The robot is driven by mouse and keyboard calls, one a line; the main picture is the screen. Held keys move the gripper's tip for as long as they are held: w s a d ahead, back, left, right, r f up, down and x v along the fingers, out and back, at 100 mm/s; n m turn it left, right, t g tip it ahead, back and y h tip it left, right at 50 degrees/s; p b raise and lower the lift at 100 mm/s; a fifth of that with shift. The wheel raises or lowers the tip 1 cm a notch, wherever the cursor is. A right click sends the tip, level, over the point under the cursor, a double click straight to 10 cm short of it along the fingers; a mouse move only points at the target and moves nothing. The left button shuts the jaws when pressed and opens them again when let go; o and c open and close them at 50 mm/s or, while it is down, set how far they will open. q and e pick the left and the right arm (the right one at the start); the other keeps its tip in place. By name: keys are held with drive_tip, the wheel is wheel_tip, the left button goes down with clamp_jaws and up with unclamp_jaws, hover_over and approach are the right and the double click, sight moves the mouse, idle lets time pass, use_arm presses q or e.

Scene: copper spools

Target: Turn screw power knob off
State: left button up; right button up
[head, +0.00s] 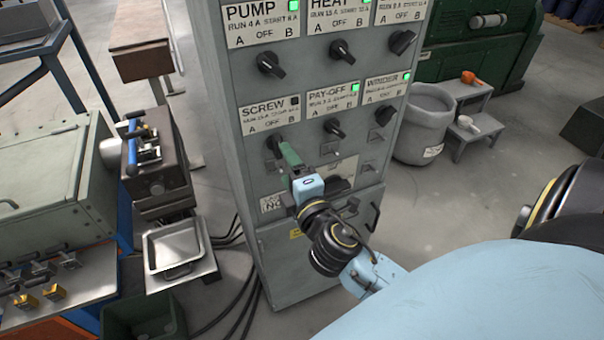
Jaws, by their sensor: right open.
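The grey control cabinet (222,130) stands in the middle, with labelled rows of black knobs. The SCREW label (267,114) is at the left of the second row, and its small lamp (294,101) is dark. The screw knob (272,142) sits below that label, partly covered by the gripper; its exact angle is hard to tell. My right gripper (284,153) has green fingers and is open at the lower right of this knob. Whether the fingers touch the knob is not clear. My left gripper is not in view.
The pump knob (269,64), pay-off knob (334,128) and winder knob (385,115) are close by; their lamps are green. More switches sit lower on the panel, behind my right arm. A metal tray (150,256) stands left, a grey bin (427,130) right.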

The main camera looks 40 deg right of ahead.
drive_tip(key=b+v, duration=0.1)
drive_tip(key=v, duration=0.6)
drive_tip(key=shift+s+b, duration=0.2)
drive_tip(key=shift+b, duration=0.15)
